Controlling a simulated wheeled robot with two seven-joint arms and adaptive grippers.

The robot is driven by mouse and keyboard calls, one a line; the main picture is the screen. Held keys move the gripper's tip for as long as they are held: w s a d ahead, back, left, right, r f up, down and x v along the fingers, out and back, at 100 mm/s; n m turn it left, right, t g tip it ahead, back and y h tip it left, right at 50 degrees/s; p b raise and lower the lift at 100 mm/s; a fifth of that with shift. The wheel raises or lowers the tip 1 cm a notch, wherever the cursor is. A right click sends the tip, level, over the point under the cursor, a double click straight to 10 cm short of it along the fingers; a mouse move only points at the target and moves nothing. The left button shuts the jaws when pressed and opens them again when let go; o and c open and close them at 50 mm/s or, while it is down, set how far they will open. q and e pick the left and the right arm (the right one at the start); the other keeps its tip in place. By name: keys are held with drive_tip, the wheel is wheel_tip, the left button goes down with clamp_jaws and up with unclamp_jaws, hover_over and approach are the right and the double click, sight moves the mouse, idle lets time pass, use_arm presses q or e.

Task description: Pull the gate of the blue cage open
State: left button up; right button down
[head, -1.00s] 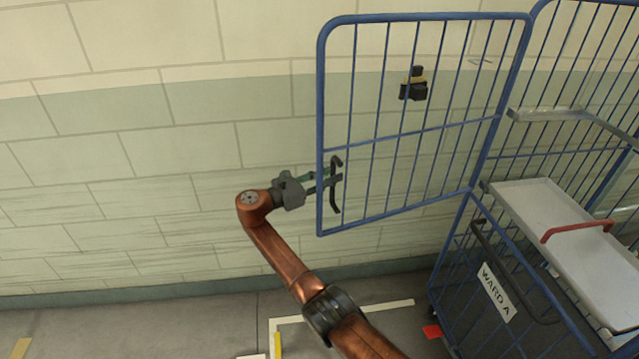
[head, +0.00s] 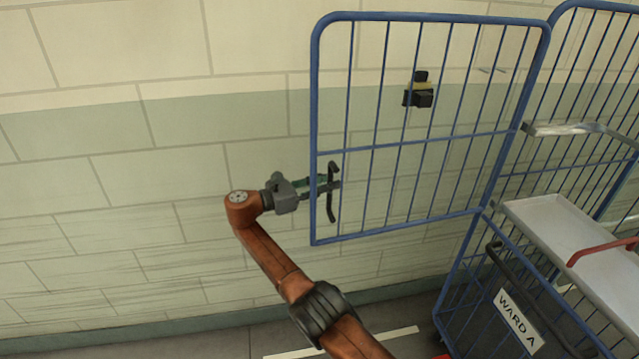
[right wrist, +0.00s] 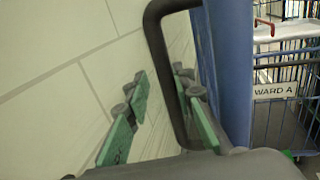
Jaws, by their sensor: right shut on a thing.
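The blue cage (head: 478,262) stands at the right in the head view. Its blue barred gate (head: 430,137) is swung out wide to the left, in front of the wall, with a gap from the cage's front. The gate has a curved black handle (head: 331,207) near its free left edge. My right gripper (head: 328,186) is shut on this handle. In the right wrist view, the black handle (right wrist: 157,50) passes between the green-padded fingers of the gripper (right wrist: 162,105), beside the blue gate post (right wrist: 228,70). My left gripper is not in view.
A black box (head: 419,97) shows behind the gate bars. The pale block wall (head: 110,190) runs close behind the gate.

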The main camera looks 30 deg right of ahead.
drive_tip(key=shift+w+d+r, duration=0.25)
drive_tip(key=shift+w+r, duration=0.1)
drive_tip(key=c, duration=2)
unclamp_jaws()
drive_tip(key=shift+d+t, duration=0.1)
drive_tip(key=shift+t, duration=0.2)
drive_tip(key=shift+o, duration=0.3)
drive_tip(key=shift+s+d+f, duration=0.1)
drive_tip(key=shift+d+f, duration=0.3)
drive_tip(key=shift+d, duration=0.35)
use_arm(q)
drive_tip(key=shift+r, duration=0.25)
use_arm(e)
drive_tip(key=shift+a, duration=0.85)
drive_tip(key=shift+d, duration=0.1)
drive_tip(key=shift+r, duration=0.1)
